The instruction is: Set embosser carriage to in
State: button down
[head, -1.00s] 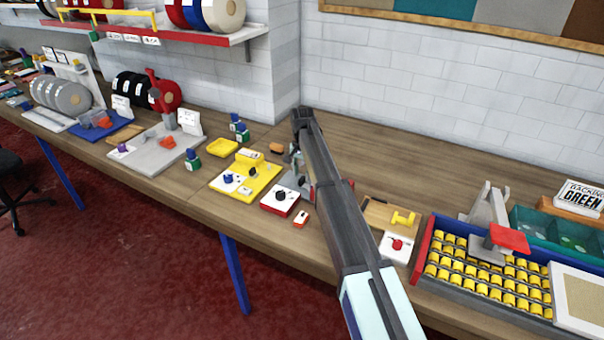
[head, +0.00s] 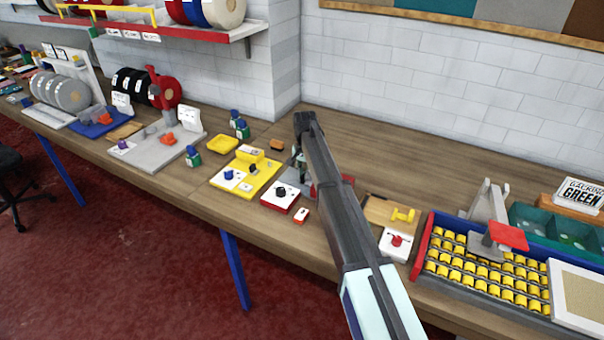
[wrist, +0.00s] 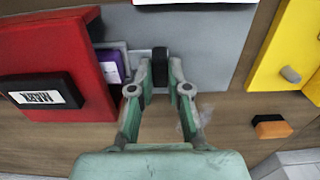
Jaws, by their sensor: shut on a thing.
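In the wrist view, my gripper (wrist: 160,85) is shut on a small black knob (wrist: 160,62), with one green finger on each side of it. The knob stands over a grey metal base plate (wrist: 210,65), which I take to be the embosser. Left of the fingers is a red block (wrist: 50,60) with a black piece labelled "MARK" (wrist: 38,97). A purple piece with a white label (wrist: 112,66) sits between the red block and my fingers. In the head view, my arm hides most of the device; part of its grey base (head: 291,177) shows.
A yellow fixture (head: 262,177) and a red-and-white box with a black dial (head: 280,195) stand left of my arm. A small orange-and-black block (wrist: 271,127) lies nearby. A tray of yellow spools (head: 480,270) is at right. The bench behind is clear.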

jog(key=shift+s+d, duration=0.3)
jog(key=shift+d, duration=0.35)
jog(key=shift+s+d, duration=0.3)
jog(key=shift+d, duration=0.3)
jog(key=c, duration=1.1)
grip_release()
jog(key=shift+w, duration=0.1)
